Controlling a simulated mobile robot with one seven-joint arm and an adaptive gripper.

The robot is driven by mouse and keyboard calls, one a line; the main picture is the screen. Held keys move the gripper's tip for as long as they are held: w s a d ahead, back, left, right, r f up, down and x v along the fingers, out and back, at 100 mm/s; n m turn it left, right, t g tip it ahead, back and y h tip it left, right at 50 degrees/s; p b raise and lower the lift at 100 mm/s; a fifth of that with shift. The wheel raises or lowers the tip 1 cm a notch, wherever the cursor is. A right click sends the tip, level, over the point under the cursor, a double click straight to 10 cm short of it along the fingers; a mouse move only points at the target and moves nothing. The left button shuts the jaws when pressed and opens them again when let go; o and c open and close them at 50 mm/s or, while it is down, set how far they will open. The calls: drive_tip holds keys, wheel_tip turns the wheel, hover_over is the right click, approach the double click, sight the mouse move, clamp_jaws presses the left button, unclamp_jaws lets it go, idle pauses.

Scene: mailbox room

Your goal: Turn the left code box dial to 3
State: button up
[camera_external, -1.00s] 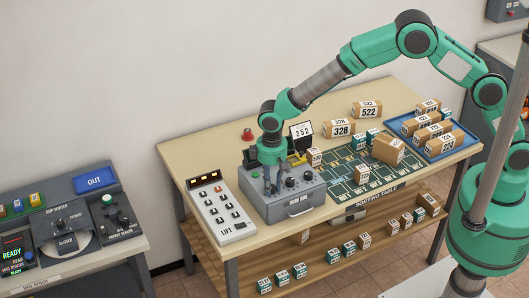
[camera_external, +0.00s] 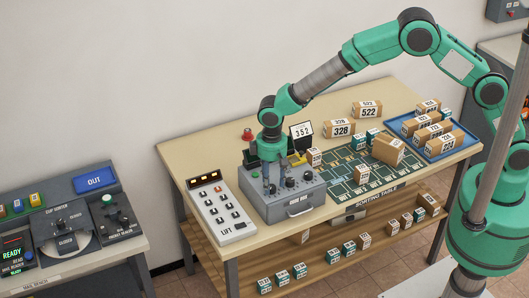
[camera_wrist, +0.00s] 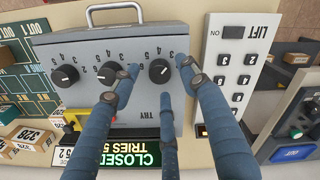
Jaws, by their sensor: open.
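The grey code box (camera_external: 295,205) stands on the table, with three black dials on its sloped top. The wrist view shows it upside down, so its left dial (camera_wrist: 159,70) is the rightmost there. A white mark shows on that dial, but the number it points to is unclear. My gripper (camera_external: 270,187) is over the left dial, fingers pointing down and spread open around it. In the wrist view two fingertips flank the dial and a third finger lies below it; contact cannot be told.
A card reading 352 (camera_external: 302,132) stands behind the box. The lift panel (camera_external: 221,207) is close on its left. The sorting mat (camera_external: 350,172) with parcels lies to the right. A display reading CLOSED (camera_wrist: 130,148) shows in the wrist view.

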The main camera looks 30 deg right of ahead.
sight(271, 186)
wheel_tip(271, 186, up, 10)
drive_tip(key=shift+r, duration=0.2)
idle(0.6)
drive_tip(key=shift+w+r, duration=0.1)
